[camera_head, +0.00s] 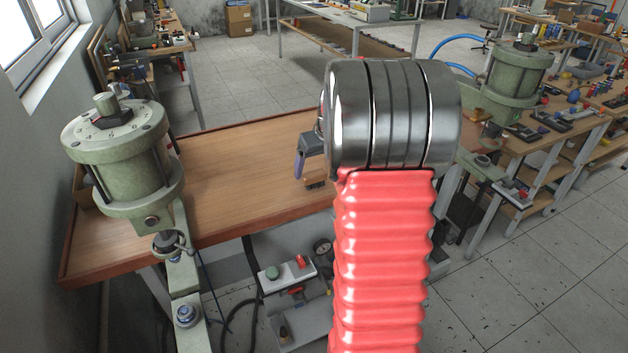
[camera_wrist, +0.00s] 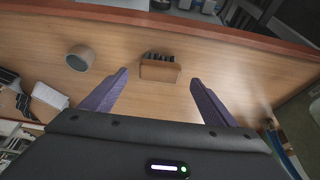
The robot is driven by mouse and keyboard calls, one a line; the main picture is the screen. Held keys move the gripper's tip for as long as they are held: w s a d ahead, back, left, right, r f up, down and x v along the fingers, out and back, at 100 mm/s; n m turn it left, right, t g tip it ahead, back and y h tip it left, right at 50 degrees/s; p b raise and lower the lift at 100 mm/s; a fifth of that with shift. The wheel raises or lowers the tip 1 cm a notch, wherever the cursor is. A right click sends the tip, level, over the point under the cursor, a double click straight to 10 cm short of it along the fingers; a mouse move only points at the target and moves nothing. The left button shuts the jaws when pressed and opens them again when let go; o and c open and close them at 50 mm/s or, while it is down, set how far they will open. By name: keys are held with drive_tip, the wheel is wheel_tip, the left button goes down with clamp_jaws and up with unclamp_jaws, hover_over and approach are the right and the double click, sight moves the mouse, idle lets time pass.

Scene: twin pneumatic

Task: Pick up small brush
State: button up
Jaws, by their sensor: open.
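The small brush (camera_wrist: 160,71) lies on the wooden table, a tan block with dark bristles toward the top of the wrist view. In the head view it shows as a small brown block (camera_head: 315,183) just below my gripper. My gripper (camera_wrist: 158,78) is open, its two purple fingers spread with the brush seen between and just beyond their tips. The fingers do not appear to touch it. In the head view one purple finger (camera_head: 299,165) shows, and my arm hides the rest.
The wooden table (camera_head: 235,175) is mostly bare at left. A green pneumatic cylinder (camera_head: 125,160) stands at its left, another (camera_head: 515,75) at right. A round grey-brown object (camera_wrist: 79,58) and a white item (camera_wrist: 49,95) are left of the gripper in the wrist view.

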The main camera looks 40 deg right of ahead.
sight(314, 174)
drive_tip(key=shift+x, duration=2.6)
drive_tip(key=shift+w+d+r, duration=0.1)
drive_tip(key=shift+c, duration=0.2)
drive_tip(key=c, duration=1.1)
drive_tip(key=shift+r, duration=0.1)
wheel_tip(314, 174, up, 10)
drive_tip(key=shift+f, duration=0.1)
